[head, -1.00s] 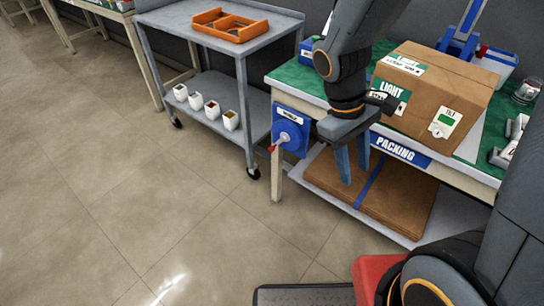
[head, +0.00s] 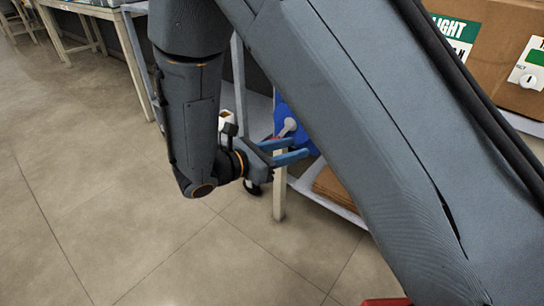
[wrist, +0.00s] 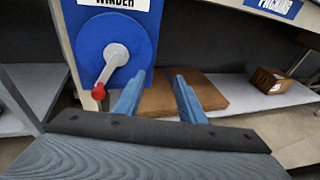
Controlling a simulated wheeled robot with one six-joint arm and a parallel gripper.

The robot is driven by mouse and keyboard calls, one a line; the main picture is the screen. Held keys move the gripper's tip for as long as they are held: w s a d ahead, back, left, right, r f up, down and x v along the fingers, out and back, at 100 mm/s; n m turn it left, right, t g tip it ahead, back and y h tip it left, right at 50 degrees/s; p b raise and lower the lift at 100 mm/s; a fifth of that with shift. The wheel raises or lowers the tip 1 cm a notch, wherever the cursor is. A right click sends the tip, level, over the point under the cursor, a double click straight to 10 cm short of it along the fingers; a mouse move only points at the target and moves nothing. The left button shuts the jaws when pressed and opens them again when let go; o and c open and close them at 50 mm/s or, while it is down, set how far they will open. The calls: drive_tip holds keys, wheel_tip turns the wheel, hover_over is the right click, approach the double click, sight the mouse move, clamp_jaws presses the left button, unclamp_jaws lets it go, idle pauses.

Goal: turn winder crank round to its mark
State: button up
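The winder is a blue plate (wrist: 88,45) on the end of the bench, with a grey crank (wrist: 115,60) and a red knob (wrist: 98,91). In the wrist view the crank arm points down and slightly left. In the head view the winder (head: 283,112) is partly hidden by my arm. I cannot make out a mark on the plate. My gripper (wrist: 160,78) is open and empty, its blue fingers to the right of the knob and apart from it. In the head view my gripper (head: 303,148) lies level, pointing right towards the bench end.
Flat brown cardboard (wrist: 205,92) lies on the bench's lower shelf, with a small brown box (wrist: 270,80) farther right. A bench leg (head: 280,185) stands below the winder. A grey cart (head: 258,108) is behind my arm. The floor at left is clear.

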sight(281, 134)
drive_tip(key=w+a+f+n+t+y+b, duration=0.25)
drive_tip(key=a+f+n+t+b, duration=0.2)
drive_tip(key=a, duration=0.45)
drive_tip(key=shift+t+h, duration=0.25)
drive_tip(key=shift+h, duration=0.2)
drive_tip(key=b+x, duration=0.2)
drive_tip(key=x, duration=0.5)
drive_tip(key=shift+w+f, duration=0.15)
drive_tip(key=shift+w, duration=0.35)
clamp_jaws()
